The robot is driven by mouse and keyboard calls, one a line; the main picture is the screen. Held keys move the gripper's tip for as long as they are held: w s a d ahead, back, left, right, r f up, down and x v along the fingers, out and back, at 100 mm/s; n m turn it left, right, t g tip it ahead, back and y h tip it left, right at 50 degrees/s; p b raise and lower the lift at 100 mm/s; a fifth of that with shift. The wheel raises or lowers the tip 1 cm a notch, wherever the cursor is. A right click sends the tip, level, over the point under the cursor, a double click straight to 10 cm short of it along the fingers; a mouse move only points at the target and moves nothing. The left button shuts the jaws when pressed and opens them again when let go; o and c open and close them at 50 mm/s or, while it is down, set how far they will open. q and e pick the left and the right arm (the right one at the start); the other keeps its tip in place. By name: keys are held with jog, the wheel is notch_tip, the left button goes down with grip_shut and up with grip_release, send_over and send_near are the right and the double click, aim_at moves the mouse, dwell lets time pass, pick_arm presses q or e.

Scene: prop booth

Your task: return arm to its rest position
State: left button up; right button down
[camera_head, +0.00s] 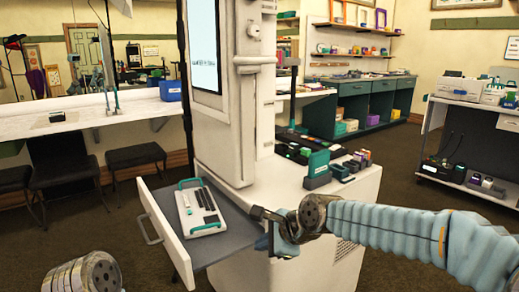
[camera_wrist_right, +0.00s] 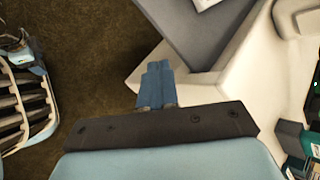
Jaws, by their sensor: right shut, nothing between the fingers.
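My right arm comes in from the right in the head view. Its right gripper (camera_head: 277,238) is in front of the white cabinet, close to the right edge of the open drawer. In the right wrist view the blue fingers of the right gripper (camera_wrist_right: 155,82) are together with nothing between them. Behind them are the brown floor and the white cabinet. A part of my left arm shows at the bottom left of the head view; its gripper is not visible there.
The drawer (camera_head: 165,232) stands pulled out of the white cabinet (camera_head: 345,200). A pale case with teal handles (camera_head: 198,205) lies in it. Small teal and dark boxes (camera_head: 318,165) stand on the cabinet top. Dark stools (camera_head: 135,155) are at the left. Carpet is clear at the right.

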jog(key=s+d+f+n+g+h, duration=0.1)
jog(key=s+d+f+n, duration=0.15)
jog(key=f, duration=0.95)
jog(key=s+d+f+n+g+h, duration=0.15)
jog(key=f+n, duration=0.25)
jog(key=f, duration=0.9)
jog(key=s+d+f+n+g, duration=0.1)
jog(key=s+f+n, duration=0.3)
jog(key=s+f, duration=0.5)
jog(key=s+d+f+n+g, duration=0.1)
jog(key=s+d+f+n, duration=0.3)
jog(key=s+f, duration=0.4)
jog(key=shift+s+d+f+g, duration=0.3)
jog(key=shift+s+f+g, duration=0.05)
jog(key=shift+s, duration=0.65)
